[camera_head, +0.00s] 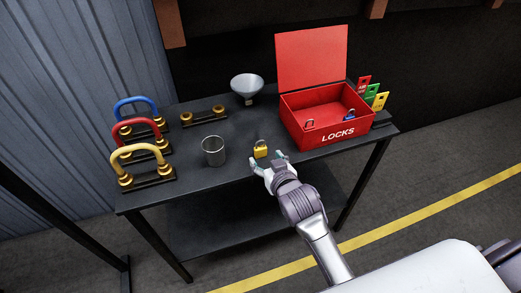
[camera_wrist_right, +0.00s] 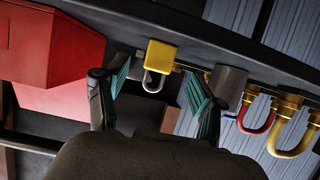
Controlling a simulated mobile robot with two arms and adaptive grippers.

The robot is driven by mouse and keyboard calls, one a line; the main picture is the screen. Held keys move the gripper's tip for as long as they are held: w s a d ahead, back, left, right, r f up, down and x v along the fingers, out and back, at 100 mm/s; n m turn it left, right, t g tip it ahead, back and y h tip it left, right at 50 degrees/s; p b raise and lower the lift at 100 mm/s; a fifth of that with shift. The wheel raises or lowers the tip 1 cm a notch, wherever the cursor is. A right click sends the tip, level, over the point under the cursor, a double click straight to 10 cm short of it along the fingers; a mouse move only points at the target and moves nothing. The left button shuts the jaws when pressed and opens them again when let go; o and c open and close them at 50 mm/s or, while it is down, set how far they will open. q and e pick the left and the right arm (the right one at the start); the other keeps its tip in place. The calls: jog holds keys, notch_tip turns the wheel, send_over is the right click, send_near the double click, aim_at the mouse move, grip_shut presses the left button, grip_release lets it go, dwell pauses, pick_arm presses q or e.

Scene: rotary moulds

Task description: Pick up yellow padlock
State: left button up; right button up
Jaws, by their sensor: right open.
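The yellow padlock (camera_head: 260,151) stands upright on the dark table near its front edge, with its grey shackle on top. In the right wrist view, the yellow padlock (camera_wrist_right: 161,56) appears upside down, beyond and between the fingertips. My right gripper (camera_head: 269,162) is at the table's front edge, just in front of the padlock, open and empty. In the right wrist view, the two teal-padded fingers of my right gripper (camera_wrist_right: 157,83) are spread wide, apart from the padlock. My left gripper is not in view.
A grey metal cup (camera_head: 213,151) stands left of the padlock. An open red LOCKS box (camera_head: 326,118) stands to the right, holding small locks. Blue, red and yellow handles (camera_head: 142,151) line the table's left end. A funnel (camera_head: 247,86) stands behind. The dark table (camera_head: 186,158) has free room around the padlock.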

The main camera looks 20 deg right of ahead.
aim_at(261, 150)
jog(key=shift+r+p+x, duration=0.2)
jog(key=shift+x, duration=1.3)
jog(key=shift+r+p+x, duration=0.2)
jog(key=shift+x, duration=1.35)
jog(key=shift+w, duration=0.1)
jog(key=c, duration=1.2)
grip_shut()
jog(key=shift+r, duration=0.15)
